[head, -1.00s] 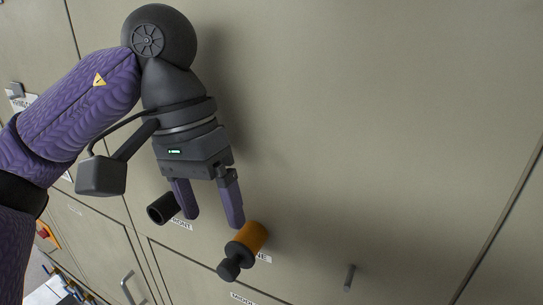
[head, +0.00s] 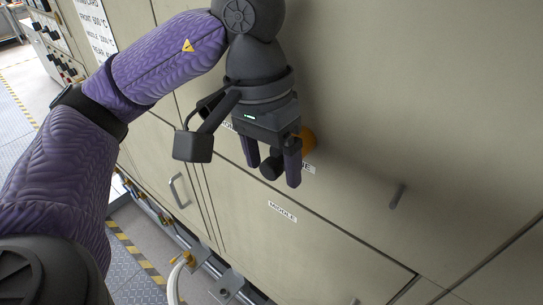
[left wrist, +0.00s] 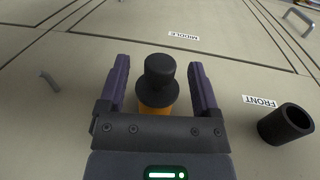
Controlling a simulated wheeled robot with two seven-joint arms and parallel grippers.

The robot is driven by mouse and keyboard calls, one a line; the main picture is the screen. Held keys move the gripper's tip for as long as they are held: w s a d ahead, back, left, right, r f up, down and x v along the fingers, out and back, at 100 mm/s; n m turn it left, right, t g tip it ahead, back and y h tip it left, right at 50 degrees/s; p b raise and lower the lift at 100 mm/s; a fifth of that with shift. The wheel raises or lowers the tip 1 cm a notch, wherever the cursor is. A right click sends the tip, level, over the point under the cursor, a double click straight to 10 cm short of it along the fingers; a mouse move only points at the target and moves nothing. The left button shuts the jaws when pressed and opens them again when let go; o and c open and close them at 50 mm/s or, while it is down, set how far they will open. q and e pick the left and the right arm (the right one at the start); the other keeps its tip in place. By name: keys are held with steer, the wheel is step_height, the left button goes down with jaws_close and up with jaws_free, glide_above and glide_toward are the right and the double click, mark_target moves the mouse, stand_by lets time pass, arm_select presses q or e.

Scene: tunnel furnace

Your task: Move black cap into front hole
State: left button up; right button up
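The black cap (left wrist: 160,72) sits in an orange fitting (left wrist: 155,108) that sticks out of the furnace wall. The orange fitting also shows in the head view (head: 308,140), partly behind my gripper. My left gripper (head: 272,174) is open, with its purple fingers on either side of the cap. In the left wrist view the fingers (left wrist: 160,82) show gaps to the cap on both sides. The front hole is a black open tube (left wrist: 287,124) beside a FRONT label; in the head view my gripper mostly hides it. My right gripper is not in view.
The beige furnace wall (head: 420,90) is mostly flat and clear. A small peg (head: 397,196) sticks out to the right. A MIDDLE label (head: 282,211) is lower down, and a door handle (head: 178,190) is at lower left. Pipes run along the floor.

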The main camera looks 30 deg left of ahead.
arm_select(q)
jaws_close()
steer(key=shift+s+a+b, duration=0.2)
steer(key=shift+s+b, duration=0.65)
steer(key=shift+s, duration=1.65)
steer(key=s+b, duration=0.5)
steer(key=s, duration=0.5)
steer(key=shift+a, duration=0.4)
